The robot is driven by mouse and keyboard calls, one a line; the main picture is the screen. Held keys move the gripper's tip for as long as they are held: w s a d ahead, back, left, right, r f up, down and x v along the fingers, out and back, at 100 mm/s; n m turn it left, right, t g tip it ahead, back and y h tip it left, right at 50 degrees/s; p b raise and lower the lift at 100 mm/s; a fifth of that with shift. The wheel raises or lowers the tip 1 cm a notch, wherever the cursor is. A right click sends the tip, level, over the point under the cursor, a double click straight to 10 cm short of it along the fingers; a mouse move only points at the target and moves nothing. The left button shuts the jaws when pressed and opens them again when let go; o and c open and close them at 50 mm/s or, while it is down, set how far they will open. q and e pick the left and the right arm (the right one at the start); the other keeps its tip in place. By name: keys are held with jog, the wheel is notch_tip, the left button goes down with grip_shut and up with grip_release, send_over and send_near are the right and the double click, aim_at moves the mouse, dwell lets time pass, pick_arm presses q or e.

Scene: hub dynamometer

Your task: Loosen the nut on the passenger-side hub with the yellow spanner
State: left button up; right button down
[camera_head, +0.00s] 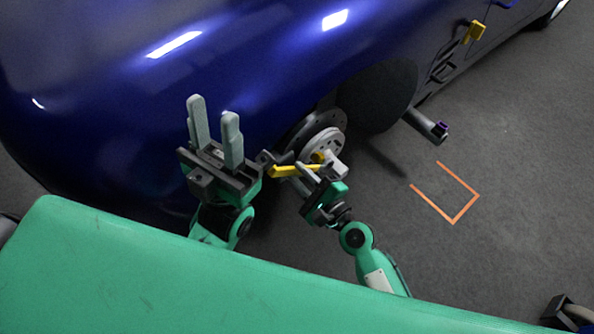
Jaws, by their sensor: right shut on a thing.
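The yellow spanner (286,171) lies across the front of the hub (322,141), at the wheel arch of the blue car. My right gripper (318,168) is shut on the spanner, close against the hub. Part of the spanner shows left of the fingers, and a small yellow part shows above them by the hub face. The nut is hidden, so I cannot tell whether the spanner is seated on it. My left gripper (214,112) is open and empty, its two grey fingers pointing up, left of the hub and in front of the blue bodywork.
The blue car body (240,60) fills the upper left. A grey cylinder with a purple end (430,125) sticks out right of the wheel arch. An orange marking (455,208) lies on the grey floor, with clear floor around it. A yellow item (474,32) is on the car's side.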

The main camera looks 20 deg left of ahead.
jog(key=shift+v, duration=1.4)
